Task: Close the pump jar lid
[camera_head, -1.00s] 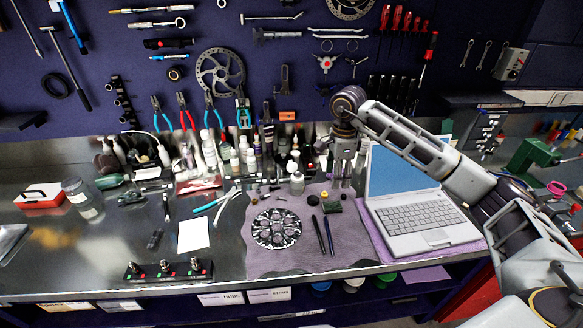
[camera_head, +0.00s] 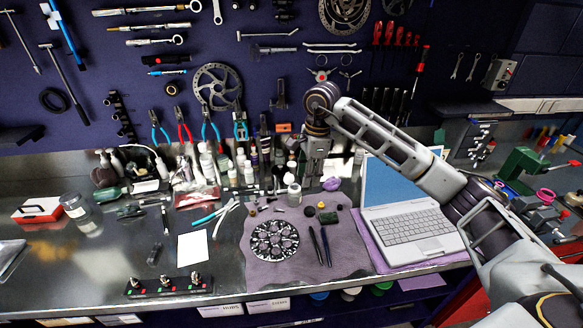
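A small white bottle with a narrow top (camera_head: 294,193) stands upright at the back edge of the purple mat; it may be the pump jar, but its lid is too small to read. My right gripper (camera_head: 310,181) points down just to the right of this bottle, close to it. Whether they touch does not show clearly. Its fingers are small and dark here, so their opening cannot be told. A clear jar (camera_head: 77,209) stands far left on the bench. My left gripper is out of view.
The purple mat (camera_head: 262,270) holds a cassette of sprockets (camera_head: 274,240) and two dark pens. A laptop (camera_head: 410,224) lies to the right. Several bottles crowd the back wall. A purple lump (camera_head: 331,184) lies beside my gripper.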

